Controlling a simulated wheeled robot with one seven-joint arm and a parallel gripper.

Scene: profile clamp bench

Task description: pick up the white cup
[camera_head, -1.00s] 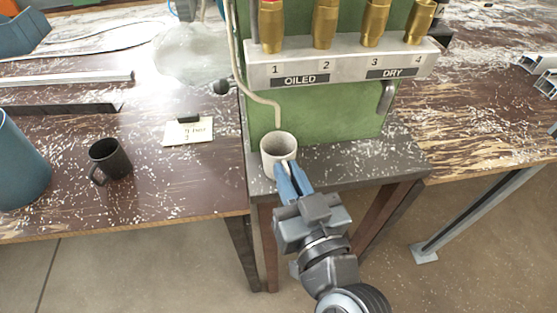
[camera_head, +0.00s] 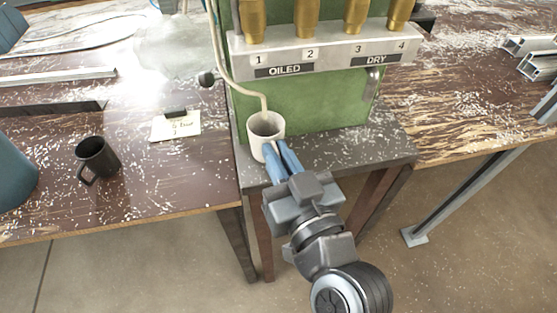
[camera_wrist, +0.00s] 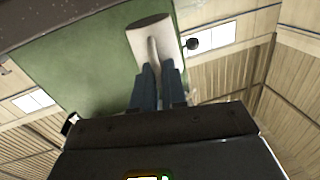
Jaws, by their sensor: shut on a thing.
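The white cup (camera_head: 264,135) is upright at the front left of the grey ledge below the green panel. My gripper (camera_head: 276,150) reaches it from the front with blue fingers, shut on the cup at its near side. In the wrist view the cup (camera_wrist: 152,36) shows beyond the fingertips (camera_wrist: 158,70), with a pale upright strip, perhaps its handle, between the fingers. I cannot tell whether the cup's bottom touches the ledge.
A thin hose (camera_head: 240,85) hangs down just behind the cup. A black mug (camera_head: 98,158) and a small note card (camera_head: 176,126) are on the table at left. A teal container (camera_head: 12,175) stands at the left edge. Brass fittings (camera_head: 306,18) line the panel above.

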